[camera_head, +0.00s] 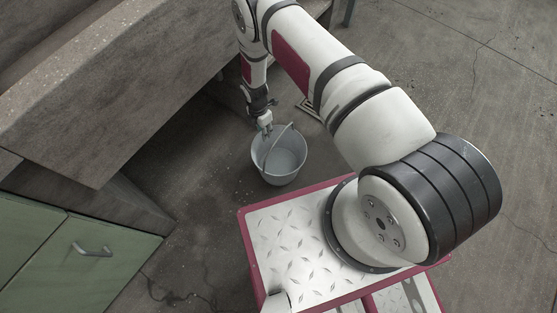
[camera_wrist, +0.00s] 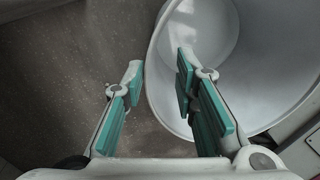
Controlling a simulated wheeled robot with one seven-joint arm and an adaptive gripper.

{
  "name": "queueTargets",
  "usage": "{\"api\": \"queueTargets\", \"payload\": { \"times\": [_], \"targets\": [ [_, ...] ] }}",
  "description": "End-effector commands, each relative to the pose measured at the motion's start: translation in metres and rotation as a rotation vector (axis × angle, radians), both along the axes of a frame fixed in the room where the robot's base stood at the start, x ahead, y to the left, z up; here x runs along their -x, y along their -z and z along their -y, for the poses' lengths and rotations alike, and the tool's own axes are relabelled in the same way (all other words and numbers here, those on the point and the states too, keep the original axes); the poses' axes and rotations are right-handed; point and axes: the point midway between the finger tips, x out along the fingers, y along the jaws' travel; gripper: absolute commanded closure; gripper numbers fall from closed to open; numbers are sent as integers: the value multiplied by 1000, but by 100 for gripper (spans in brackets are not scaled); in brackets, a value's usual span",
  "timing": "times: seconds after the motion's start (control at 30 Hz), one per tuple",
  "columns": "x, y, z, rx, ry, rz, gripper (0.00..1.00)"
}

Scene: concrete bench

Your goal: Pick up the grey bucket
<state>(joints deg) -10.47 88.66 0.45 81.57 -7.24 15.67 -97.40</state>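The grey bucket (camera_head: 287,165) stands upright on the concrete floor in the head view, with its thin handle (camera_head: 273,146) raised across its opening. It looks empty. In the wrist view the bucket (camera_wrist: 260,55) fills the upper right, its inside showing. My gripper (camera_head: 265,127) points down at the bucket's far left rim. In the wrist view my gripper (camera_wrist: 160,66) is open. Its left finger is outside the bucket over the floor and its right finger is over the bucket's inside, so the rim passes between them. I cannot tell whether either finger touches the wall.
A concrete bench (camera_head: 95,85) runs along the left, close to my arm. A green cabinet (camera_head: 85,260) with a metal handle is at lower left. The floor at right is clear.

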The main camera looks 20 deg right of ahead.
Motion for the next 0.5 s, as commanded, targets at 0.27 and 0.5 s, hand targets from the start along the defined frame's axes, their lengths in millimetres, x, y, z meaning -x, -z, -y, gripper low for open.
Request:
{"api": "queueTargets", "payload": {
  "times": [0.27,0.5],
  "targets": [
    [1,26,0,0,0,1,74],
    [0,47,-2,-1,-1,1,74]
  ]
}}
